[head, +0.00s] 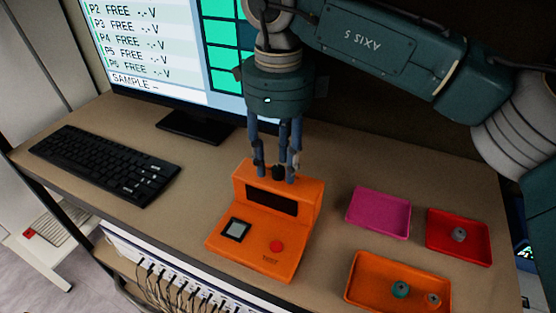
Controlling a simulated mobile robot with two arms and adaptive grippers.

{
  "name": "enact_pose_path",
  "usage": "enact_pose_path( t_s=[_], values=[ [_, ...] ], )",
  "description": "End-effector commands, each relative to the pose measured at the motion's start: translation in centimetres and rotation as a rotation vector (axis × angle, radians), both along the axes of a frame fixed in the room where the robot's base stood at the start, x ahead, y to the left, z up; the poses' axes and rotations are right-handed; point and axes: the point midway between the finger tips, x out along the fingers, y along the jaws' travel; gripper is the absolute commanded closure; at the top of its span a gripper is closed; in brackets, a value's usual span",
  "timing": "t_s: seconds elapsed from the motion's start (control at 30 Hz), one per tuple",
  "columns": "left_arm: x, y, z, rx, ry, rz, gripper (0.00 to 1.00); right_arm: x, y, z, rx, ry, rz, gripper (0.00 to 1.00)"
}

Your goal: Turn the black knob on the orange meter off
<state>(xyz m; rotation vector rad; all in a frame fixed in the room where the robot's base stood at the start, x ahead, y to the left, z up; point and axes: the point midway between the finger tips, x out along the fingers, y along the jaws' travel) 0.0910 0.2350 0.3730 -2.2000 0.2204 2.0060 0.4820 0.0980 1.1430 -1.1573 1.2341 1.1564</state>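The orange meter (262,254) stands on the desk in the middle of the head view. It has a dark display, a small grey-screened square and a red button on its front. The black knob (278,172) sits on top of its raised back part, partly hidden by fingers. My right gripper (276,172) points straight down over the meter's top, its blue fingers apart on either side of the knob. A gap shows between the left finger and the knob; whether the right fingers touch it I cannot tell. My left gripper is not in view.
A monitor (150,62) stands behind, with a black keyboard (106,170) at left. Pink (379,213), red (470,252) and orange (365,294) trays lie to the right; the latter two hold small parts. Cables hang below the desk's front edge.

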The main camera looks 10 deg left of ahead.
Motion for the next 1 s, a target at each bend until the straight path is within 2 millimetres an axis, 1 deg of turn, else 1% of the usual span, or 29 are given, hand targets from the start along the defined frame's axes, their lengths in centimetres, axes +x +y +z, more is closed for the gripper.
enact_pose_path(
  t_s=[0.27, 0.37, 0.6, 0.7, 0.83, 1.0],
  values=[
    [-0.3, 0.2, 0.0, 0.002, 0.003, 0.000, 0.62, -0.1, 0.0, 0.0, -0.003, 0.003, 0.001, 0.62],
    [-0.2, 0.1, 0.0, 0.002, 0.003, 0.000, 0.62, -0.1, 0.0, 0.9, -0.002, 0.002, 0.000, 0.62],
    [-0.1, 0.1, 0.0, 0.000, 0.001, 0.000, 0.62, -0.1, 0.0, 4.9, -0.002, 0.002, -0.001, 0.62],
    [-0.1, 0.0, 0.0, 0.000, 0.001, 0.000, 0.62, 0.0, 0.0, 6.2, -0.002, 0.000, -0.001, 0.62],
    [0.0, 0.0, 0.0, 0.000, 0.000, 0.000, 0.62, 0.0, 0.0, 7.2, -0.002, 0.002, 0.000, 0.62],
    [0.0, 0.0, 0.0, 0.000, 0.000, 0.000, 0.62, -0.1, 0.0, 7.4, -0.002, 0.003, 0.001, 0.62]
  ],
)
